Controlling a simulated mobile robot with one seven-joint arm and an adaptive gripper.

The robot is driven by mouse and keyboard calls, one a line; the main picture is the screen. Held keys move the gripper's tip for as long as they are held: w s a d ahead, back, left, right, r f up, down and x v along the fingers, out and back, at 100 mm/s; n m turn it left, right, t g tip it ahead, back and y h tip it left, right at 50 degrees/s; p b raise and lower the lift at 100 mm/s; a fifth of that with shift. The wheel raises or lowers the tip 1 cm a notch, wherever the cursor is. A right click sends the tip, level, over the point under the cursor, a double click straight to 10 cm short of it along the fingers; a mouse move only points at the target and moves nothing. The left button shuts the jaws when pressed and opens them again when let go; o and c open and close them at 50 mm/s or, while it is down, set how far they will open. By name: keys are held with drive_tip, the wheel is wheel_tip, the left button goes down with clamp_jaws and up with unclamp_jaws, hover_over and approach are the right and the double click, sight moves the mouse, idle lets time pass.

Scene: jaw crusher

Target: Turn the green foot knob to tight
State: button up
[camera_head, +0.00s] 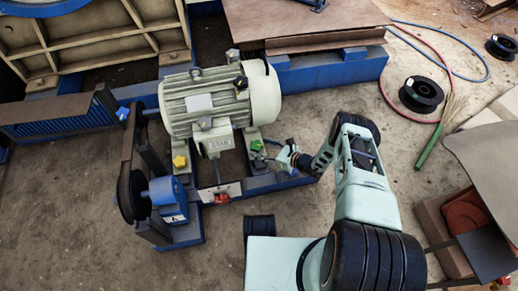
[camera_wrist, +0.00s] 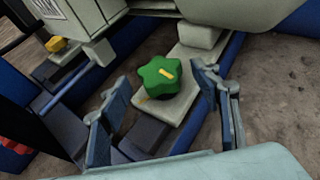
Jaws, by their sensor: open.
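The green foot knob (camera_wrist: 159,78) is a star-shaped knob with a small yellow mark on top, seated on a pale motor foot (camera_wrist: 178,104). My gripper (camera_wrist: 160,100) is open, with one finger on each side of the knob in the wrist view and visible gaps between them. In the head view the knob (camera_head: 256,145) is small and sits at the right front foot of the grey-green motor (camera_head: 205,100), with my gripper (camera_head: 283,156) just right of it. Whether the fingertips are level with the knob is hard to tell.
A yellow knob (camera_head: 180,162) sits on the left motor foot. A red part (camera_head: 222,198) lies on the blue base frame (camera_head: 262,183) in front. A black belt wheel (camera_head: 130,190) stands at left. Cables and a black spool (camera_head: 421,94) lie on the floor at right.

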drive_tip(key=shift+x, duration=0.95)
drive_tip(key=shift+c, duration=0.3)
drive_tip(key=c, duration=1.1)
drive_tip(key=shift+d, duration=0.1)
